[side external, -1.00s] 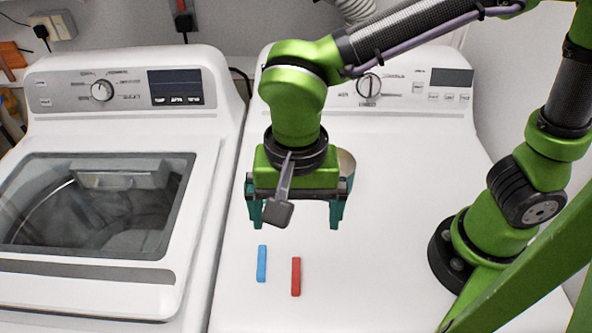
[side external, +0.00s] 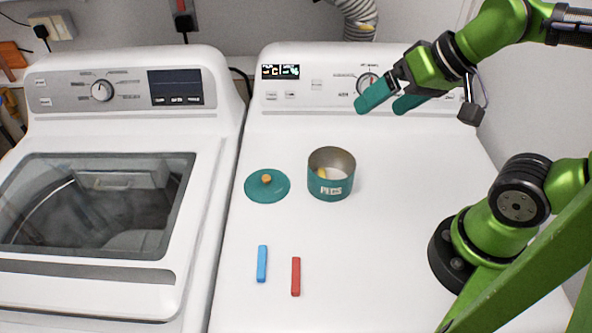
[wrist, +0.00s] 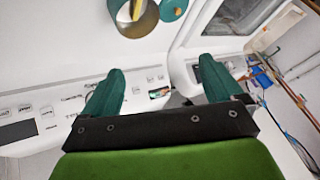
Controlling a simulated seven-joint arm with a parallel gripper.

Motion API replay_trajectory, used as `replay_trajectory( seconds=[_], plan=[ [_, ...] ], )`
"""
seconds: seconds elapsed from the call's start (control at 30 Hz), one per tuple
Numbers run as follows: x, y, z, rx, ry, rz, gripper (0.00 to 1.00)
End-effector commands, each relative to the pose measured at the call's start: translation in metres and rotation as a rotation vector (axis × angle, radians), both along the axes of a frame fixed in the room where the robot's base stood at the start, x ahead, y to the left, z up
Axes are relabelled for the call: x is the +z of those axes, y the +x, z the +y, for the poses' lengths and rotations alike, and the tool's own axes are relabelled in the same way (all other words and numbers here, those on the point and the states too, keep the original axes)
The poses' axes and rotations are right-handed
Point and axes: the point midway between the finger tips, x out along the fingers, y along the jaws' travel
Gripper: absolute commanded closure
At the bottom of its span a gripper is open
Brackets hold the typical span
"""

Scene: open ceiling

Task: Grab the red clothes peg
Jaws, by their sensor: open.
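The red clothes peg (side external: 296,277) lies on the white dryer top (side external: 400,230) near its front edge. A blue peg (side external: 262,264) lies just left of it, apart from it. My gripper (side external: 385,102) is raised at the back, in front of the dryer's control panel, far from the pegs. Its two teal fingers are apart with nothing between them, as the wrist view (wrist: 158,88) also shows. The pegs are not in the wrist view.
A teal pot marked PEGS (side external: 331,187) stands open with something yellow inside. Its teal lid (side external: 267,186) with an orange knob lies left of it. A washer (side external: 100,285) stands at the left. The dryer top right of the pegs is clear.

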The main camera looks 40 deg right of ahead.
Motion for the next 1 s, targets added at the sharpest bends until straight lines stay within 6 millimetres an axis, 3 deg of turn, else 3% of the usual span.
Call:
replay_trajectory(
  seconds=[0.03, 0.3, 0.6, 0.77, 0.87, 1.0],
  plan=[
    [0.002, 0.000, -0.004, -0.017, 0.000, -0.008, 0.15],
    [0.002, 0.001, -0.005, -0.022, 0.001, -0.006, 0.53],
    [-0.002, 0.001, 0.004, 0.015, 0.000, 0.013, 0.53],
    [-0.020, 0.007, 0.051, 0.193, -0.026, 0.134, 0.53],
    [-0.034, 0.008, 0.094, 0.248, -0.036, 0.272, 0.53],
    [-0.055, 0.000, 0.156, 0.185, -0.066, 0.471, 0.53]
  ],
)
